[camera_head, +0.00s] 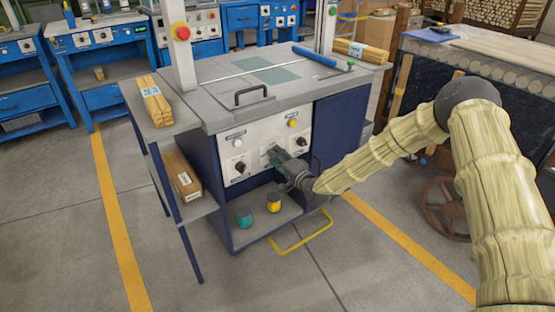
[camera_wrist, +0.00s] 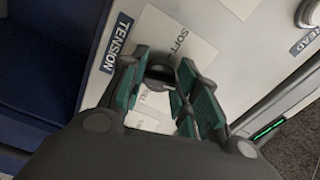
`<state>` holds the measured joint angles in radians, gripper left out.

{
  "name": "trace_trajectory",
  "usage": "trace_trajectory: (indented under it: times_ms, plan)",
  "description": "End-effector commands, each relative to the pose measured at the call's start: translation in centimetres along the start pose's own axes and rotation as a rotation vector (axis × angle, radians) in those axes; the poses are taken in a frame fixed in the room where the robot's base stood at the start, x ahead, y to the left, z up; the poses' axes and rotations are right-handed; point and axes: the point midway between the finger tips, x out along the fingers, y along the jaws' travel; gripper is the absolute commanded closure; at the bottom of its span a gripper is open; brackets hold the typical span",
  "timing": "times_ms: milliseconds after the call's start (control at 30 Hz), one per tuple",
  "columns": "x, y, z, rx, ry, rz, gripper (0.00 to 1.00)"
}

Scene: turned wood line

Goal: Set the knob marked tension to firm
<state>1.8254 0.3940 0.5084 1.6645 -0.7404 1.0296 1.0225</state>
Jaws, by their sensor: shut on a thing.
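The tension knob (camera_wrist: 160,72) is a small dark knob on a white dial plate (camera_wrist: 183,32) in the wrist view. A dark label reading TENSION (camera_wrist: 117,42) is beside it, and SOFT is printed on the plate. Other print on the plate is partly hidden by my fingers, and I cannot read where the knob points. My gripper (camera_wrist: 158,78), with teal finger pads, is shut on the knob. In the head view my gripper (camera_head: 275,156) reaches the white front panel (camera_head: 262,131) from the right and hides the knob.
Another black knob (camera_head: 239,168) is left on the panel and one (camera_head: 302,141) is right. A yellow button (camera_head: 292,123) is above. A teal pot (camera_head: 244,217) and a yellow pot (camera_head: 273,202) stand on the shelf below. A yellow rail (camera_head: 301,232) juts out low in front.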

Motion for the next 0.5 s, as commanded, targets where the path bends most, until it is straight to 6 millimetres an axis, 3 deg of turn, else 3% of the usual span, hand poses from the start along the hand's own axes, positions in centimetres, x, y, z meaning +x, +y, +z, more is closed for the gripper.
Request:
trace_trajectory:
  times_ms: [500]
  plan:
    - [-0.09,0.14,-0.26,0.225,0.004,0.001,0.93]
